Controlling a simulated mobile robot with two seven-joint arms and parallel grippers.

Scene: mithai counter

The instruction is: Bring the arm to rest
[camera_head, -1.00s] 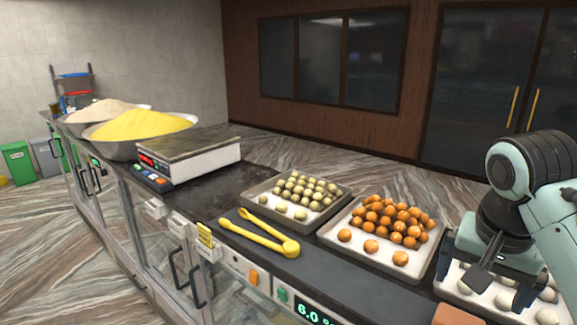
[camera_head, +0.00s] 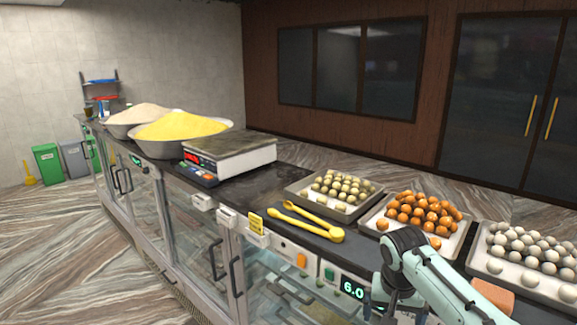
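My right arm comes in from the lower right, bent at a pale green and black joint. My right gripper (camera_head: 399,306) points down at the front edge of the counter, low in the picture. It is partly cut off by the bottom edge, so its fingertips and their opening are not clear. It is apart from the sweet trays. My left gripper is not in view.
Trays of pale green sweets (camera_head: 341,188), orange sweets (camera_head: 421,211) and white sweets (camera_head: 524,249) line the counter. Yellow tongs (camera_head: 310,222), a scale (camera_head: 230,157) and bowls of yellow (camera_head: 180,126) and beige powder (camera_head: 140,114) stand further left. An orange-brown block (camera_head: 493,298) lies near the arm.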

